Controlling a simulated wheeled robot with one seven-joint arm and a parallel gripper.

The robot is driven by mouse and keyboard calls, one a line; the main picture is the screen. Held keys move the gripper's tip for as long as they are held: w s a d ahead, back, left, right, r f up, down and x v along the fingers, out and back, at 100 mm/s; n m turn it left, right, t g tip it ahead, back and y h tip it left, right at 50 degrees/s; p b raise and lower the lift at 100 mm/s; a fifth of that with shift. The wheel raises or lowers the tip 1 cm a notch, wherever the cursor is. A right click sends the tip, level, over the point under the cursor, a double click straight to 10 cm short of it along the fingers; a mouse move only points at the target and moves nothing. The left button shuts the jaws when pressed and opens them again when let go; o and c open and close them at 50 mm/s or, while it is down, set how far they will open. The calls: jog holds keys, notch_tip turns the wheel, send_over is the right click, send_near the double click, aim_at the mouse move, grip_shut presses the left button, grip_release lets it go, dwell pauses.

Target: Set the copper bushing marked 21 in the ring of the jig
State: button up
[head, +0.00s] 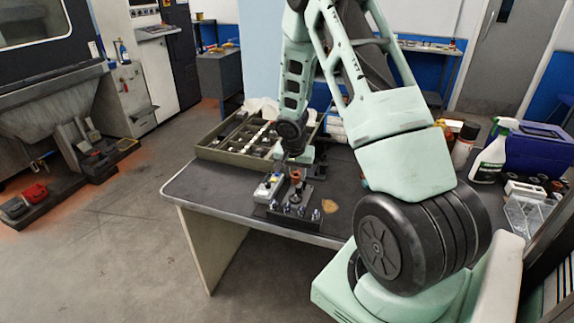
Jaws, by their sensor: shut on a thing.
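My gripper (297,168) points down over the bench near its front left and is shut on a small copper-coloured piece (295,176), which looks like the copper bushing. The number on it is too small to read. A dark jig (277,217) with several small shiny parts along its front stands directly below. The copper piece appears upright and above or at the jig. I cannot tell whether it touches the jig, and the ring is not clear at this size.
A compartment tray (213,152) lies behind. A tan patch (330,206) is right of the jig. A spray bottle (491,155) and blue case (528,150) stand far right. The bench's left end (195,187) is clear.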

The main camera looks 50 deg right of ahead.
aim_at(296, 195)
jog(key=shift+d+f+b, duration=0.2)
jog(key=shift+f+b, duration=0.25)
jog(key=shift+f, duration=0.05)
jog(key=shift+f+b, duration=1.6)
jog(key=shift+f, duration=0.35)
jog(key=shift+a+f+b, duration=0.15)
jog(key=shift+f+b, duration=1.25)
jog(key=shift+b, duration=0.15)
jog(key=o, duration=1.1)
jog(key=p+v, duration=0.2)
jog(key=v, duration=1.5)
jog(key=shift+a+r, duration=0.2)
jog(key=shift+r, duration=0.05)
